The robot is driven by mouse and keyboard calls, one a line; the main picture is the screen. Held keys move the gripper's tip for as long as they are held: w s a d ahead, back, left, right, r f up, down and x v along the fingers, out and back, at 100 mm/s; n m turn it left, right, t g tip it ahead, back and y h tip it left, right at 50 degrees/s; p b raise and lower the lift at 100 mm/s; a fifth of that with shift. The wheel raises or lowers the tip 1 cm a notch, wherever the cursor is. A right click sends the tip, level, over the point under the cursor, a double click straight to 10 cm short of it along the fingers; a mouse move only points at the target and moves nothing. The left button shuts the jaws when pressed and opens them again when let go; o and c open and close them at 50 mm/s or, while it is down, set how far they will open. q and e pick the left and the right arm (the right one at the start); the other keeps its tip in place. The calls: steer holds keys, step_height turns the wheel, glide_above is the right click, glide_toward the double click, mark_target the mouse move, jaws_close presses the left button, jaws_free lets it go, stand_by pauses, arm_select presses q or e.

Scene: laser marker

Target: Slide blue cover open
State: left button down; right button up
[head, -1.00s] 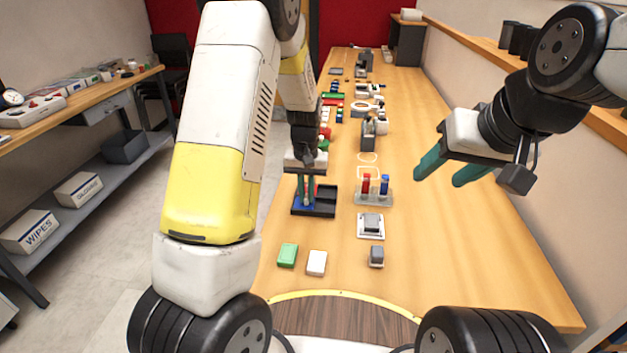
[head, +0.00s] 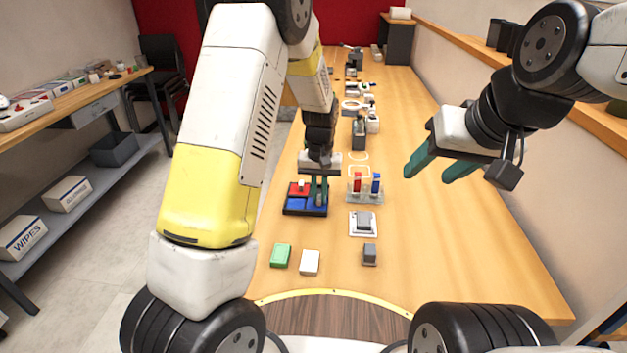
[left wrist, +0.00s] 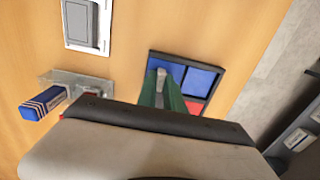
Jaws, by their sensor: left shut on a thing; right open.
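A black tray (head: 303,213) stands on the wooden table in the head view, and it also shows in the left wrist view (left wrist: 237,72). The blue cover (left wrist: 176,67) lies over its right side in the head view. My left gripper (head: 318,201) is shut on the cover's small grey handle (left wrist: 162,76). To the left lies a blue square part (head: 297,204), with a red part (head: 297,187) behind it bearing a light knob. My fingers and wrist hide some of the cover. My right gripper (head: 432,172) is open and empty above the table's right side.
A clear stand (head: 365,197) with red and blue pieces is close right of the tray. A white plate with a grey block (head: 363,222), green block (head: 281,255), white block (head: 310,262) and grey block (head: 370,254) lie nearer me. The right tabletop is free.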

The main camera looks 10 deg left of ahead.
arm_select(q)
steer(key=c, duration=1.5)
jaws_free()
steer(key=shift+d, duration=0.3)
steer(key=shift+o, duration=0.2)
step_height(320, 180, up, 7)
steer(key=shift+r, duration=0.45)
